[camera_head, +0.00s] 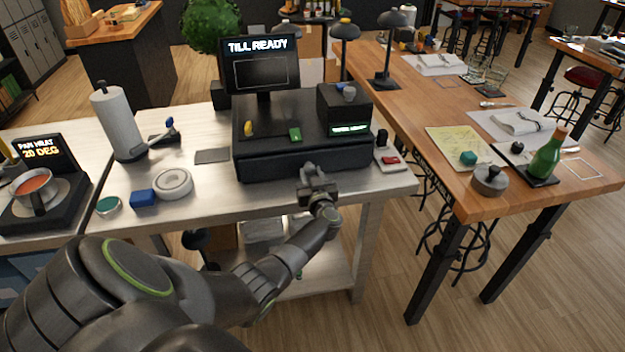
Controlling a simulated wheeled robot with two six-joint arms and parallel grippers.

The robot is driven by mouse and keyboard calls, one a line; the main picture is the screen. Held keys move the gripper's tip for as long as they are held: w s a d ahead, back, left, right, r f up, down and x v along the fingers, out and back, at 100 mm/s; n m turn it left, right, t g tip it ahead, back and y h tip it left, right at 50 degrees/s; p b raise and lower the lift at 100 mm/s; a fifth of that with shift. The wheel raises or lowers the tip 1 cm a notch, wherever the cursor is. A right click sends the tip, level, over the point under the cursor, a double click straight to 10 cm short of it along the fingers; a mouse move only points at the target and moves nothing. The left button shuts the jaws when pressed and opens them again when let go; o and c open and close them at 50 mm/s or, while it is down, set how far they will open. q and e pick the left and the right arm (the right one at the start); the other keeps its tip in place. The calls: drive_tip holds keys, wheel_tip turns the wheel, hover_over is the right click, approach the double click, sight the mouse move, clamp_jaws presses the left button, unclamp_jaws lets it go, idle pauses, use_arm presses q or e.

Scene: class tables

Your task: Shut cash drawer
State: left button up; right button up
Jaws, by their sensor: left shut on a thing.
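The black cash register stands on the pale counter, with its screen (260,73) reading "TILL READY". Its wide dark cash drawer (270,164) forms the low front part. I cannot clearly tell whether it stands out from the body. My left gripper (316,177) is at the drawer's front, right of its middle, shut on the drawer front. The exact part between the fingers is hidden by the gripper itself. My right gripper is not in view.
A card reader (391,160) lies to the register's right. A paper towel roll (117,122), a round white dish (174,184) and a blue block (144,198) are on its left. A wooden table (425,120) stands at right. The counter's front edge passes below my gripper.

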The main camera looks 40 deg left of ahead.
use_arm(q)
drive_tip(key=o, duration=1)
drive_tip(key=shift+c, duration=0.2)
drive_tip(key=shift+d, duration=0.1)
drive_tip(key=shift+s+d, duration=0.4)
drive_tip(key=v, duration=1.6)
drive_tip(key=shift+s, duration=0.15)
